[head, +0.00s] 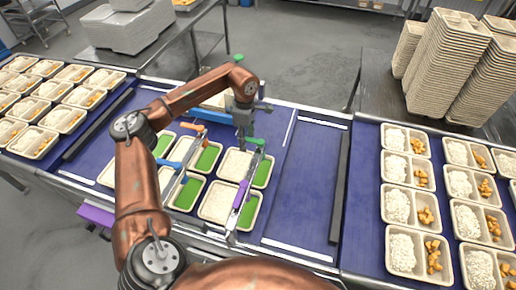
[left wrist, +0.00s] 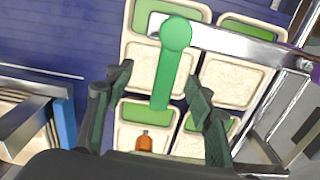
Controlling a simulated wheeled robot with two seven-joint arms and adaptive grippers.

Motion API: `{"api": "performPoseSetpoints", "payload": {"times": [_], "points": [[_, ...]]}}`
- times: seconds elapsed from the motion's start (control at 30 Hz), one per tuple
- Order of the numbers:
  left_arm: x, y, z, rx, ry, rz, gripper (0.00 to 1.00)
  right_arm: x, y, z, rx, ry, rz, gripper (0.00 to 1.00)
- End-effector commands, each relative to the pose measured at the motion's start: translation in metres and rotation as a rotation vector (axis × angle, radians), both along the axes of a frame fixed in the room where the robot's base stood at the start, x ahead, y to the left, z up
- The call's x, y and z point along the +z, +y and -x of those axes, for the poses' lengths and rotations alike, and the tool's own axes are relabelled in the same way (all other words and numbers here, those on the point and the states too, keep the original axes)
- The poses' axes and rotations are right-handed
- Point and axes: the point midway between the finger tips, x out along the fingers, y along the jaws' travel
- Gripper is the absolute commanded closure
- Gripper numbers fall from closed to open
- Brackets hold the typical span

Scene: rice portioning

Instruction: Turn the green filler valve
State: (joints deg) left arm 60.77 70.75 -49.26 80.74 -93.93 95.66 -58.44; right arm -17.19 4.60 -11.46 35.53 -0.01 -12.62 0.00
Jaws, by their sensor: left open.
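The green filler valve (head: 256,141) is a handle on a metal filler bar above the trays in the middle of the blue conveyor. In the left wrist view the green valve (left wrist: 167,80) has a round knob and a long flat lever, lying between my fingers in the picture. My left gripper (head: 245,136) points down at the valve from above; it also shows in the left wrist view (left wrist: 160,74), open, with a finger on each side of the lever and gaps to both. I cannot tell the remaining height. My right gripper is not in view.
Orange (head: 192,127), blue (head: 170,164) and purple (head: 241,194) handles sit on the nearby filler bars. Trays with white and green portions (head: 216,203) lie beneath. Filled trays stand at left and right. The belt (head: 298,190) right of the fillers is clear.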

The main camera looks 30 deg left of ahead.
Motion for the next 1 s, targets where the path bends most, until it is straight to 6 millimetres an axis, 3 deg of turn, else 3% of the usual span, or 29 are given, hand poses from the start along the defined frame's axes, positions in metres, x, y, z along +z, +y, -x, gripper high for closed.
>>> {"api": "performPoseSetpoints", "payload": {"times": [0.3, 0.67, 1.0], "points": [[0.0, 0.0, 0.0, 0.0, 0.0, 0.001, 0.28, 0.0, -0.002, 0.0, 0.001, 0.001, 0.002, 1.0], [0.004, -0.001, 0.0, 0.0, 0.0, 0.001, 0.28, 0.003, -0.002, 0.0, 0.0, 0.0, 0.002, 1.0], [0.036, 0.0, 0.0, 0.0, -0.002, 0.001, 0.28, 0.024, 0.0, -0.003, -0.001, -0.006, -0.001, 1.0]]}}
